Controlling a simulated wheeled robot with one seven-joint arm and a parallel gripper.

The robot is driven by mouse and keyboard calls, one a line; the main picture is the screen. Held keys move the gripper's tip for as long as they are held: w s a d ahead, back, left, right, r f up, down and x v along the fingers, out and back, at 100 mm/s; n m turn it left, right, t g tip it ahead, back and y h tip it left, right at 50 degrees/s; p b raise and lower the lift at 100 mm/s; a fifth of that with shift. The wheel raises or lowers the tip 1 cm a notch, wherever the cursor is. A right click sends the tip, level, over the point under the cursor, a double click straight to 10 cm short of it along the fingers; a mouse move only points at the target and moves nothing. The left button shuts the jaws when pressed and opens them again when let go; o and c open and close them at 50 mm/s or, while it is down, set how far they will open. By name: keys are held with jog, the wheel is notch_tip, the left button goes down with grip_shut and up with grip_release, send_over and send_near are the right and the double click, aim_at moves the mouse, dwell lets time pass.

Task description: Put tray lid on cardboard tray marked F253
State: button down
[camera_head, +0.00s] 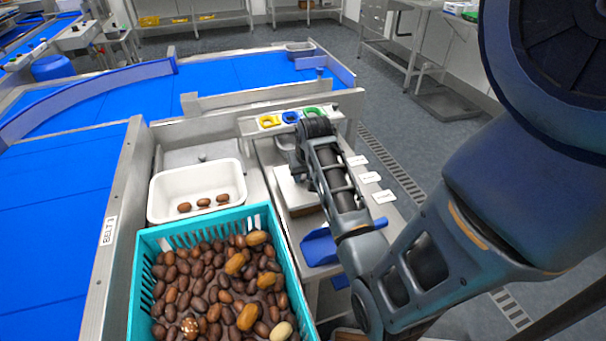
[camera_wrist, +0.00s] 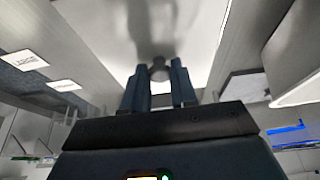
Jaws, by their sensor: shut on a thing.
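My gripper (camera_wrist: 158,85) is shut on the round knob of the tray lid, which shows in the wrist view as a pale, shiny surface (camera_wrist: 135,22). In the head view a white flat piece (camera_head: 288,186), likely this lid, shows beside my gripper on the steel side bench. A brown cardboard edge (camera_head: 305,211) shows just below the white piece. I cannot tell whether lid and cardboard touch. My arm hides much of the area. White label cards (camera_head: 370,177) line the bench's right side, but their text is too small to read, so F253 cannot be made out.
A teal crate (camera_head: 138,270) full of dates stands in front, with a white tub (camera_head: 238,172) holding 3 dates behind it. A blue scoop (camera_head: 319,247) lies at the bench's near end. Yellow, blue and green pieces (camera_head: 291,117) sit on a rail behind. Blue belts fill the left.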

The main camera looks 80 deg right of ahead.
jog(key=shift+f, duration=0.35)
dwell(0.4)
jog(key=shift+c, duration=2.1)
grip_release()
jog(key=shift+r, duration=3.5)
